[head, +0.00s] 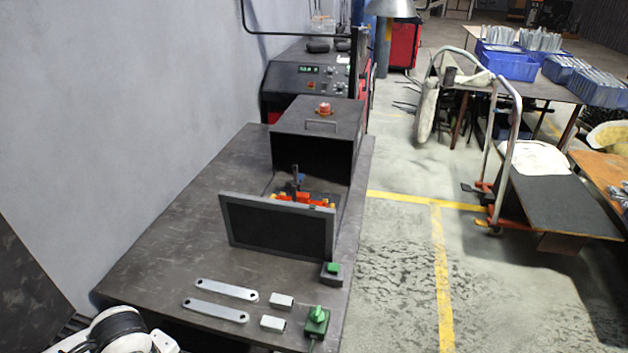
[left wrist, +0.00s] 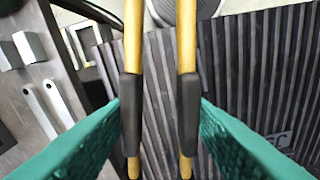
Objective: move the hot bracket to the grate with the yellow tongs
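The yellow tongs (left wrist: 187,40) show in the left wrist view as two parallel yellow arms with dark sleeves, spaced apart. My left gripper (left wrist: 160,112) has its green fingers against the outer sides of the sleeves, holding the tongs. Their tips are not clearly visible. In the head view only part of my left arm shows at the bottom left. I cannot pick out a glowing bracket. Two flat grey metal bars with holes, an upper one (head: 227,290) and a lower one (head: 215,310), lie on the table. I cannot identify the grate for sure. My right gripper is out of view.
A dark box-like machine (head: 318,125) stands on the table (head: 190,215), with an orange fixture (head: 303,199) behind its upright front panel (head: 280,232). A ribbed black mat (left wrist: 245,70) lies below my gripper.

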